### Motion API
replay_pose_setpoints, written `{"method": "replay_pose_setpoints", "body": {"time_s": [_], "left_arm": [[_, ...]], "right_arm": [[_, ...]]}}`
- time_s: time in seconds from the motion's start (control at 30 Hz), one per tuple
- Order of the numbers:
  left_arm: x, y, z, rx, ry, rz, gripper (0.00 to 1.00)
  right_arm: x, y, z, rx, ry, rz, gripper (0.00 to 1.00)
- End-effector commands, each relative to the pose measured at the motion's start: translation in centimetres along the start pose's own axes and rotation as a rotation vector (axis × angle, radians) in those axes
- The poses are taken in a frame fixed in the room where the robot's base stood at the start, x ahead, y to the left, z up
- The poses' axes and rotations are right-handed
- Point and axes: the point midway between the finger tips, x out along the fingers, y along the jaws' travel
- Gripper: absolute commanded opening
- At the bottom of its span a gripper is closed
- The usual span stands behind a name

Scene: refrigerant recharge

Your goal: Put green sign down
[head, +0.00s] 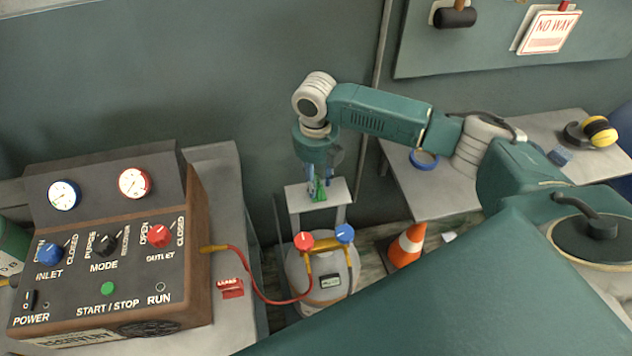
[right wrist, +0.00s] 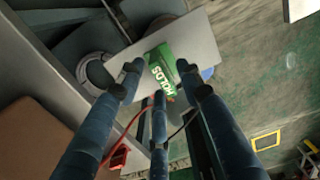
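The green sign (right wrist: 162,70) with white lettering, partly readable as "HOLDS", shows among the fingertips of my right gripper (right wrist: 159,74) in the right wrist view. In the head view the sign (head: 318,189) is a small green patch at the fingertips of my right gripper (head: 318,186), just over a small pale platform (head: 299,200). The fingers stand spread around the sign, with a gap on its left side. The platform (right wrist: 203,40) lies behind the sign; I cannot tell whether they touch. My left gripper is not in view.
A grey tank (head: 296,268) with red and blue valves stands below the platform. The recovery machine (head: 110,240) is on the left bench, with a red hose. An orange cone (head: 407,245) stands on the floor. A right table (head: 445,196) carries blue tape (head: 424,160).

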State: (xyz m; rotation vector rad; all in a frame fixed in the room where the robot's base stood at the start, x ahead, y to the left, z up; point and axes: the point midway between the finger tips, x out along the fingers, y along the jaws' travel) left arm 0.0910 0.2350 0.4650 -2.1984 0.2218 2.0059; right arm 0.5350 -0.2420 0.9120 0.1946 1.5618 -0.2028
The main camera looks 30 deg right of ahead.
Motion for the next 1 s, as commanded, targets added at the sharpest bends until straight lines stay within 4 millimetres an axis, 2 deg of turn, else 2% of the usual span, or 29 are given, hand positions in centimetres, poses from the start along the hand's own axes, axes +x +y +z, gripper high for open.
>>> {"method": "replay_pose_setpoints", "body": {"time_s": [0.3, 0.5, 0.7, 1.0], "left_arm": [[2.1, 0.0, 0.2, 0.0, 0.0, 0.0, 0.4], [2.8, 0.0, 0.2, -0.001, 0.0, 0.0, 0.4], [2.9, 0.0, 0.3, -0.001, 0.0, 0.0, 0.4], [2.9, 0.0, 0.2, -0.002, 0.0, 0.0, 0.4]], "right_arm": [[-6.5, 0.1, 0.1, 0.0, -0.006, 0.003, 0.36], [-9.7, 0.1, 0.1, 0.0, -0.003, 0.003, 0.36], [-11.0, 0.0, 0.0, 0.001, 0.0, 0.002, 0.36], [-11.0, 0.0, 0.0, 0.001, 0.0, 0.002, 0.36]]}}
